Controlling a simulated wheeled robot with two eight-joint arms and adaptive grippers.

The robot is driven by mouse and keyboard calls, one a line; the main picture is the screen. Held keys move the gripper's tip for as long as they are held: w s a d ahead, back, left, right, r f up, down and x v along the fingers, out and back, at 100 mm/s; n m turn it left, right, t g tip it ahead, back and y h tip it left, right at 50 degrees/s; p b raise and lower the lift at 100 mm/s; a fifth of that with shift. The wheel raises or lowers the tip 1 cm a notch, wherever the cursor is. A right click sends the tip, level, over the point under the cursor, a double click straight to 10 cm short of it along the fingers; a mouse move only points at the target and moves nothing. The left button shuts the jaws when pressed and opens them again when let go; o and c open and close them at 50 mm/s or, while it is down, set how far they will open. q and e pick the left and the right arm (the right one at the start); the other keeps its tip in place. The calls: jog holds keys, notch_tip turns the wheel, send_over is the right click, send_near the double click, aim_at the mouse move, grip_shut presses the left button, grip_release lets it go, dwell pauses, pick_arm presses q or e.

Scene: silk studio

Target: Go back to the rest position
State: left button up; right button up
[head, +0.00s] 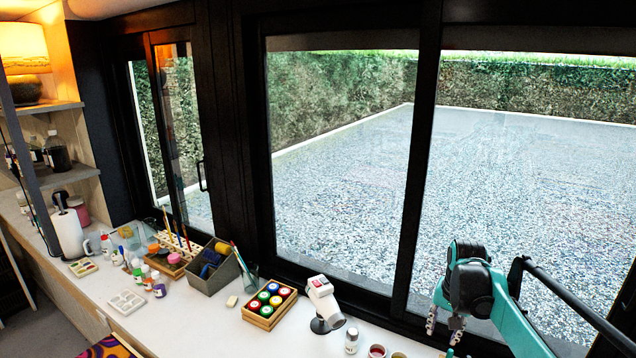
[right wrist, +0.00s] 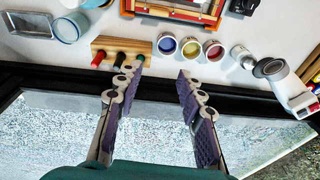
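My right gripper (head: 445,325) hangs at the lower right of the head view, in front of the window and close to the counter's right part. In the right wrist view my right gripper (right wrist: 160,72) has its two purple-padded fingers spread well apart, with nothing between them. A wooden block (right wrist: 152,46) with coloured handles lies beyond the fingertips, apart from them as far as I can tell. My left gripper is in neither view.
The white counter (head: 200,325) holds a crate of coloured jars (head: 258,311), a white blower-like tool (head: 324,300), a grey bin (head: 205,278) and small bottles. Paint pots (right wrist: 190,48) stand near the wooden block. The dark window frame (head: 412,190) rises behind.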

jog(key=s+a+f+n+t+b, duration=0.2)
jog(key=s+a, duration=0.5)
jog(key=s, duration=0.4)
jog(key=s+a+f+n+t+b, duration=0.2)
jog(key=s+a+f+n, duration=0.3)
jog(key=s, duration=0.7)
jog(key=shift+s+a+f+t+b, duration=0.15)
jog(key=shift+a+f+t+b, duration=0.35)
jog(key=shift+a, duration=0.6)
